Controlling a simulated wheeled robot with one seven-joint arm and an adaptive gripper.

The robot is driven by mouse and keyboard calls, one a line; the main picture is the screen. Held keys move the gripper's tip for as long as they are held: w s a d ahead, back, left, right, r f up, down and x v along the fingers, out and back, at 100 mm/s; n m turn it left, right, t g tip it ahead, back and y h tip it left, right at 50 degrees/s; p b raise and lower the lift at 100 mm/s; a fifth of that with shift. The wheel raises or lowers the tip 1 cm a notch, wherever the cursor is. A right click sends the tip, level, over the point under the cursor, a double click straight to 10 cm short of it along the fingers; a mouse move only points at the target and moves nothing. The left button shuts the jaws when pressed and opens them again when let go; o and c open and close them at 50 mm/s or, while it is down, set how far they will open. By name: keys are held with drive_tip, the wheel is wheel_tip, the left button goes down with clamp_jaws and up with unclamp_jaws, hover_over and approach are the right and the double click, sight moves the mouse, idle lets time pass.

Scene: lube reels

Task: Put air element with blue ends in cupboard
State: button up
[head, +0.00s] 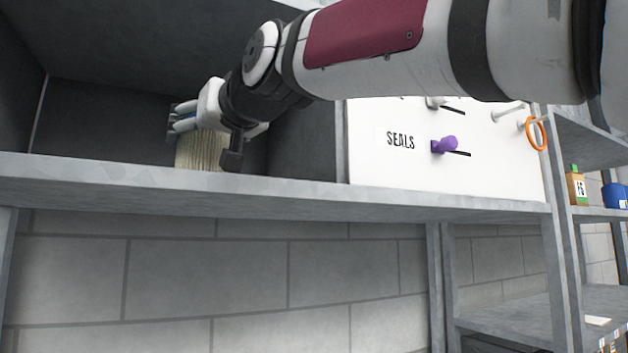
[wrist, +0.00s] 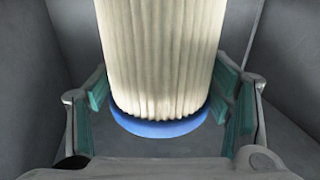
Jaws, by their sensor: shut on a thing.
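The air element (wrist: 163,55) is a cream pleated cylinder with a blue end (wrist: 160,127) facing the wrist camera. My gripper (wrist: 163,100) is around it, with teal-padded fingers on its left and right. In the head view my gripper (head: 205,125) is inside the open grey cupboard (head: 100,110), and the pleated body of the air element (head: 198,153) shows below it, close to the cupboard floor. I cannot tell whether the element touches the floor. Its other end is hidden.
The cupboard's front ledge (head: 130,177) runs below my arm.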

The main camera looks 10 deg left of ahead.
drive_tip(key=o, duration=1.4)
drive_tip(key=shift+f, duration=0.1)
drive_tip(key=shift+c, duration=0.2)
drive_tip(key=v, duration=1)
drive_tip(key=shift+s+d, duration=0.25)
drive_tip(key=shift+d, duration=0.05)
drive_tip(key=shift+s+d, duration=0.4)
drive_tip(key=shift+s, duration=0.1)
